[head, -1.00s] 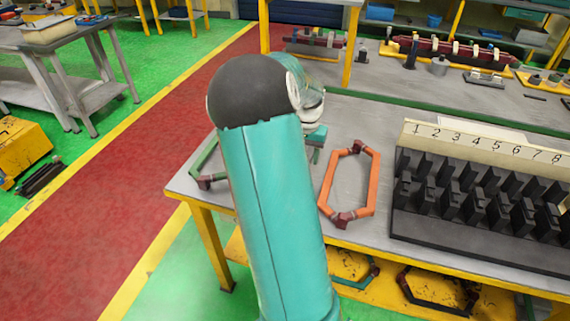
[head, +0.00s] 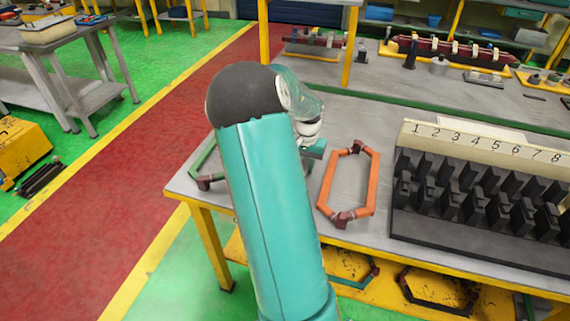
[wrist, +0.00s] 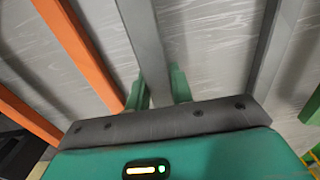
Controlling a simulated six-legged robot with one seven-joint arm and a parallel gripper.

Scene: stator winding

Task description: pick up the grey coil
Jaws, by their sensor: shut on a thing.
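The grey coil shows in the wrist view as two long grey bars. One bar of the grey coil (wrist: 149,45) runs between the fingers of my gripper (wrist: 158,92); the other is at the right. The green fingers are shut on the first bar. In the head view my arm hides the grey coil and the fingertips; only the teal wrist part shows beside the arm, left of the orange coil.
An orange coil (head: 324,187) lies just right on the bench (head: 378,225), and a green coil (head: 206,181) lies left, partly behind my arm. A black slotted rack (head: 480,235) with a numbered strip stands farther right. More coils lie on the yellow lower shelf.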

